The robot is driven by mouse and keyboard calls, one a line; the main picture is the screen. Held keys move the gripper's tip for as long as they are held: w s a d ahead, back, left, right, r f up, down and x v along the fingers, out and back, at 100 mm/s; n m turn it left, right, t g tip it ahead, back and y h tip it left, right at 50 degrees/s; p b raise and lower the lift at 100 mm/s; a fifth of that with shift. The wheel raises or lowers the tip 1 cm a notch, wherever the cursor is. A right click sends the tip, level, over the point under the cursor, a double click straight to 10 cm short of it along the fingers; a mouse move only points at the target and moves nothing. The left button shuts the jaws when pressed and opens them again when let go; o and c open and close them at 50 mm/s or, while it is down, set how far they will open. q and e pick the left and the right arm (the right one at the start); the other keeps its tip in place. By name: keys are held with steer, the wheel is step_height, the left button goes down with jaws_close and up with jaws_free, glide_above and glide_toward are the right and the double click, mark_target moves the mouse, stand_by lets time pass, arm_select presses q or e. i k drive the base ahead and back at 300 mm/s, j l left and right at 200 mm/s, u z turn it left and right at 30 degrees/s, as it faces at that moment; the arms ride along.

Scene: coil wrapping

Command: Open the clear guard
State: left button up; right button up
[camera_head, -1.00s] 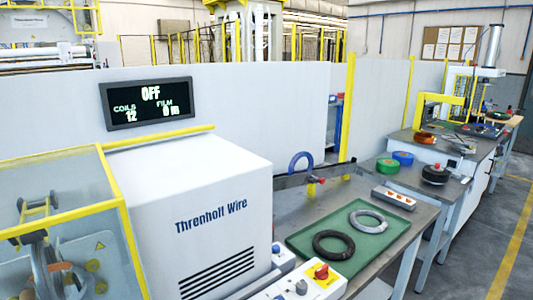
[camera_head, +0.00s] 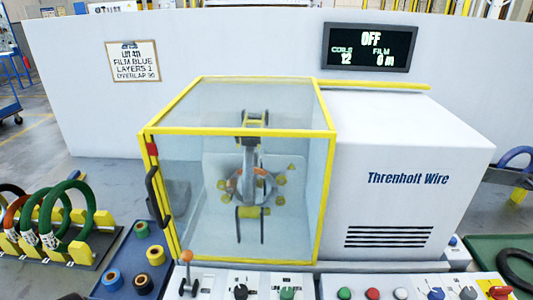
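The clear guard (camera_head: 180,200) is a see-through box with a yellow frame, in the middle of the head view. It looks closed over the wrapping mechanism (camera_head: 250,180). A black handle (camera_head: 157,195) is on its left front edge, with a small red part (camera_head: 153,149) above it. Neither of my grippers is clearly in view. A dark shape at the bottom left edge is too cut off to identify.
The white machine housing (camera_head: 400,160) stands right of the guard. A control panel (camera_head: 340,285) with knobs and buttons runs along the front, with an orange-topped lever (camera_head: 186,270). Left are coils on a rack (camera_head: 105,247) and a blue tray (camera_head: 122,262) of tape rolls. The display (camera_head: 369,47) reads OFF.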

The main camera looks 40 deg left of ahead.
mark_target(151, 129)
steer(key=u, duration=1.35)
